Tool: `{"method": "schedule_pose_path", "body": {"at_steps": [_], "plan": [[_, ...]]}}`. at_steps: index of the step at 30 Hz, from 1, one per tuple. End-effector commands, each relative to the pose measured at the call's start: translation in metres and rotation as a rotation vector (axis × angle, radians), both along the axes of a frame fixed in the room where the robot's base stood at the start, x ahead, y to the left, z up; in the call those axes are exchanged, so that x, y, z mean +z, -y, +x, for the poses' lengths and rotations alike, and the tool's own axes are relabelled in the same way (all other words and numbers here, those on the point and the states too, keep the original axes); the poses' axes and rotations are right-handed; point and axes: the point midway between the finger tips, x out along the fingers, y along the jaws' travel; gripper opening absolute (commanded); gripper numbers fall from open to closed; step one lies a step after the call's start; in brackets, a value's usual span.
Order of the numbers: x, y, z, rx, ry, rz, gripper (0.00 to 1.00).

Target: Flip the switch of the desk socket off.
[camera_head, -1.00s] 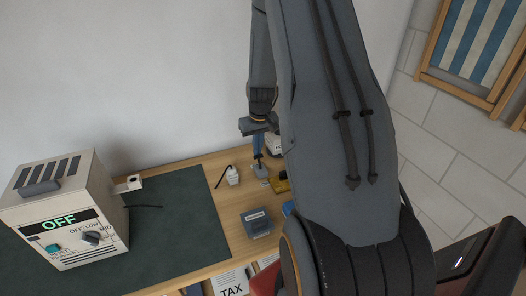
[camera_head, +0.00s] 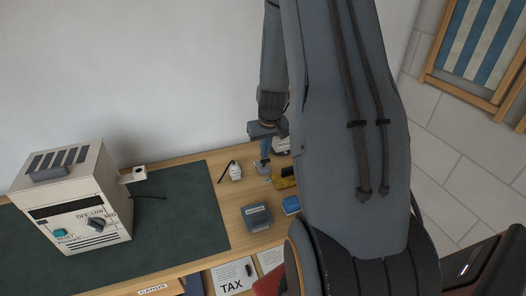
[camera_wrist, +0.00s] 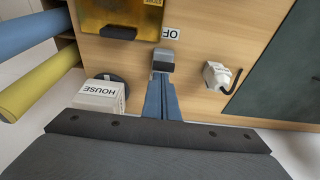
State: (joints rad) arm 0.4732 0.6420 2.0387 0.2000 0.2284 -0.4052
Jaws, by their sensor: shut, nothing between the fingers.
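The desk socket (camera_wrist: 163,53) is a small grey block on the wooden desk, with a white "OF..." label (camera_wrist: 171,33) beside it in the wrist view. In the head view the socket (camera_head: 262,169) is small and partly behind my fingers. My gripper (camera_wrist: 163,80) is shut and empty, its blue fingers pointing down at the socket. The fingertips are at the socket's near edge; I cannot tell whether they touch it. The gripper also shows in the head view (camera_head: 265,158). The switch position is hard to make out.
A white plug (camera_wrist: 217,75) with a black cord stands beside the socket. A brass-coloured tray (camera_wrist: 118,15) and a white "HOUSE" container (camera_wrist: 100,95) are close by. A beige heater-like box (camera_head: 75,205) with a dark display stands on the green mat (camera_head: 190,215).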

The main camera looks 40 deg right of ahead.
Motion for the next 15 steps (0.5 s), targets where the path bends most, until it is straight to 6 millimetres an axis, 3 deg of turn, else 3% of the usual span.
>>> {"method": "schedule_pose_path", "body": {"at_steps": [1, 15], "plan": [[-0.0088, -0.0058, -0.0166, 0.0, -0.032, 0.018, 0.0], [-0.0142, -0.007, -0.026, 0.001, -0.039, 0.021, 0.0]]}}
